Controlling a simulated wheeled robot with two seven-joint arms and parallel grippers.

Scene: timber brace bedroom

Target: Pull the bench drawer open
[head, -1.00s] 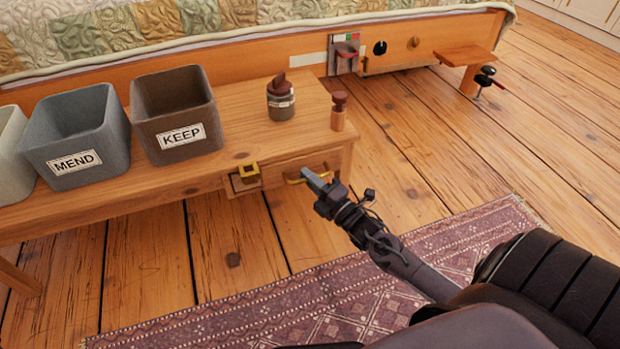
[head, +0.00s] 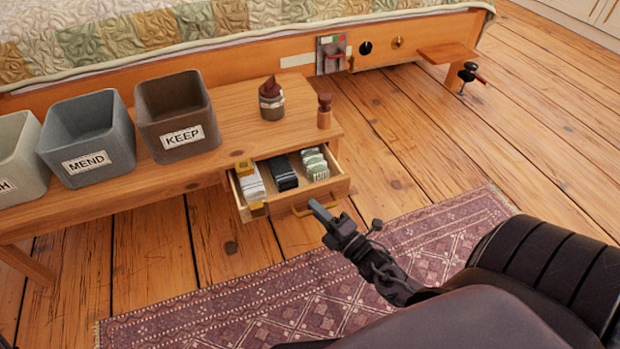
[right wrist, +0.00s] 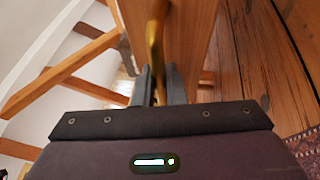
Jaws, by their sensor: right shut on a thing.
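The bench drawer (head: 322,190) stands pulled out from the front of the wooden bench (head: 235,115). Inside it are white items (head: 252,186) at the left, a black item (head: 283,172) in the middle and pale green-and-white items (head: 314,164) at the right. My right gripper (head: 318,208) is at the drawer front, shut on the brass handle (head: 300,209). In the right wrist view the handle (right wrist: 157,45) runs down between the fingers (right wrist: 156,84), beside the wooden drawer front. My left gripper is not in view.
Several bins stand on the bench, including MEND (head: 85,135) and KEEP (head: 175,112). A patterned rug (head: 290,290) lies on the floor in front.

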